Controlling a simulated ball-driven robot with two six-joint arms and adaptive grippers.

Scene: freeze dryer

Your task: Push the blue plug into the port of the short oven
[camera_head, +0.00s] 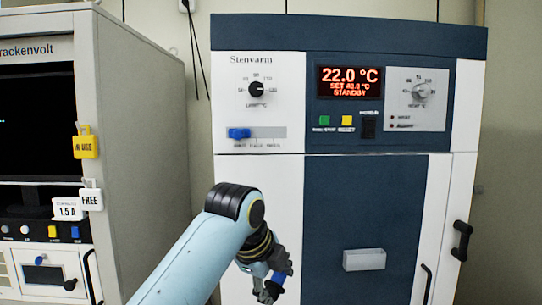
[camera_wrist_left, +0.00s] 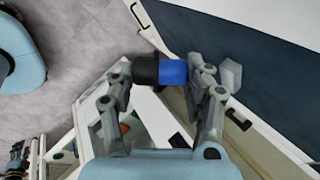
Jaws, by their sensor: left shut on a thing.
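My left gripper (camera_head: 268,289) is in front of the lower front of the Stenvarm oven (camera_head: 350,90). In the left wrist view the gripper (camera_wrist_left: 165,78) is shut on a plug with a blue end (camera_wrist_left: 173,72) and a black end. The plug lies crosswise between the fingers. In the head view a bit of the blue plug (camera_head: 278,282) shows at the fingers. A pale grey block (camera_head: 364,260) is on the oven's dark blue door, to the right of the gripper; it also shows in the left wrist view (camera_wrist_left: 230,74). I cannot make out a port.
At left stands a grey cabinet (camera_head: 140,130) with yellow "IN USE" (camera_head: 86,143) and white "FREE" (camera_head: 91,198) tags. The oven display (camera_head: 349,81) reads 22.0 °C, STANDBY. A black handle (camera_head: 462,240) sticks out at the oven's right. Grey floor (camera_wrist_left: 70,50) shows in the wrist view.

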